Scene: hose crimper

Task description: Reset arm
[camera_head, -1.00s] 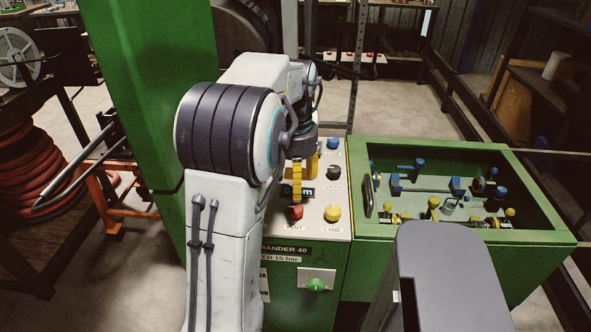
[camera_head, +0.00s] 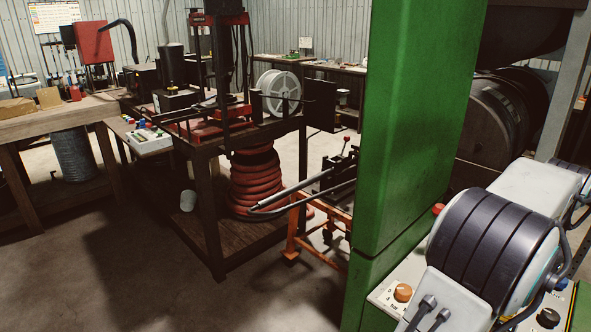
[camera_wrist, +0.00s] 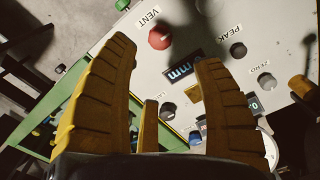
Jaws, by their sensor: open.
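In the head view my arm is at the lower right, and my gripper is out of that picture. Part of the panel shows there with an orange knob (camera_head: 403,292).
A tall green machine column (camera_head: 415,130) stands beside my arm. To the left are a dark workbench (camera_head: 207,200) with coiled red hose (camera_head: 255,180) below, an orange stand (camera_head: 300,235), and a wooden bench (camera_head: 60,118). The floor at the lower left is clear.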

